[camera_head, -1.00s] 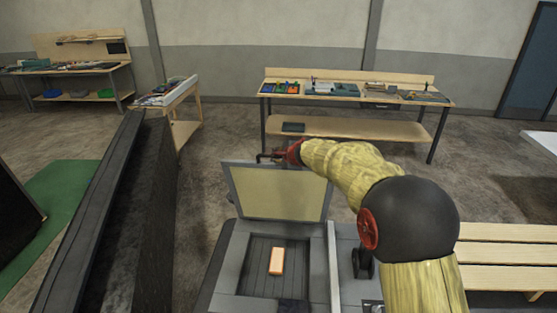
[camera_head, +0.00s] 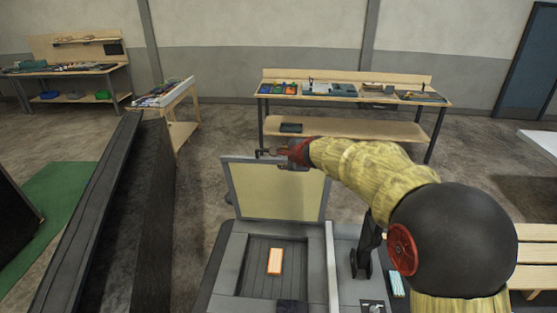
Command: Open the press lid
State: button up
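The press lid (camera_head: 275,194) is a pale yellow panel in a grey frame. It stands raised, near upright, at the far edge of the press (camera_head: 237,262). The open press bed shows a dark recess with an orange block (camera_head: 275,261) lying in it. My gripper (camera_head: 268,153), dark with a red body, is at the lid's top edge, in front of or touching it; I cannot tell which. My arm reaches in from the right. The fingers are small and partly hidden against the lid and background, so their opening is unclear.
A tall dark panel (camera_head: 92,220) stands close on the left. A slatted wooden bench (camera_head: 535,262) is at the right. A workbench (camera_head: 350,128) with several items stands at the back. Open floor lies between the press and that bench.

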jog(key=v, duration=0.5)
jog(key=shift+c, duration=0.4)
